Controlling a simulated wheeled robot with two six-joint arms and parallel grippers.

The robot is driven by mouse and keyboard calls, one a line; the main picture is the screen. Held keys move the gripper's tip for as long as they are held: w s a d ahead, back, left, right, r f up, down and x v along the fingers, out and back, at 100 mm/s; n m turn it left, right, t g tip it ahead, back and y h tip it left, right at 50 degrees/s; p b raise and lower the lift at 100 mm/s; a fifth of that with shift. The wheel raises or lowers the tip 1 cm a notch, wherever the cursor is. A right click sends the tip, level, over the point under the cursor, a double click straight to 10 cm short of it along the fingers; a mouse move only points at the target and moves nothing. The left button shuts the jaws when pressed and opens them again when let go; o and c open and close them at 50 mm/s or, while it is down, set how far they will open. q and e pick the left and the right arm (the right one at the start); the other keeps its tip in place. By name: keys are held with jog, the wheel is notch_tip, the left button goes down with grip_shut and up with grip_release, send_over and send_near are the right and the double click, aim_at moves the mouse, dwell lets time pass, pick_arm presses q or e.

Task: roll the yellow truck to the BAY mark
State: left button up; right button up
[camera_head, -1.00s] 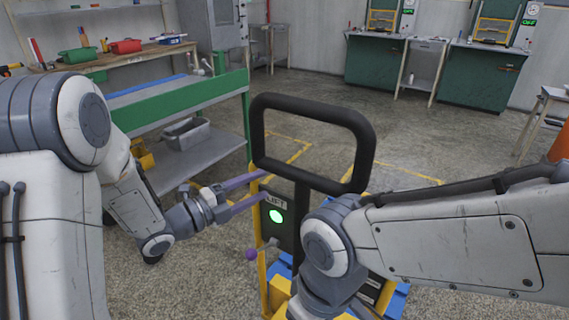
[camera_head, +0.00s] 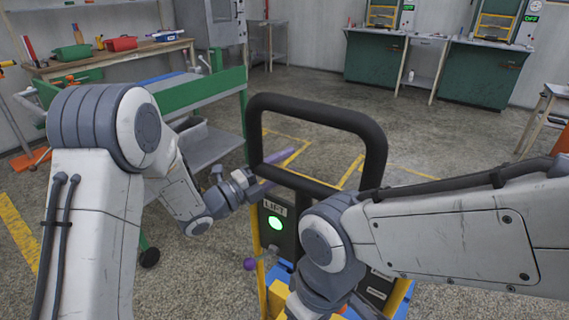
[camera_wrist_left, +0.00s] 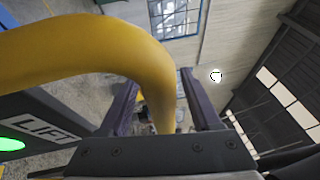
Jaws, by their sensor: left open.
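The yellow truck (camera_head: 263,260) stands in front of me, with a black loop handle (camera_head: 322,115) and a dark panel marked LIFT with a lit green lamp (camera_head: 274,223). Yellow floor lines (camera_head: 290,155) lie beyond; no BAY lettering is readable.
A green-framed bench (camera_head: 190,98) stands close to the left of the truck. A wooden table (camera_head: 110,60) with bins is behind it. Green cabinets (camera_head: 480,75) line the far wall, and a small table (camera_head: 545,110) is at right. The floor beyond the handle is mostly clear.

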pick_arm(q)
grip_shut()
dwell(1.5)
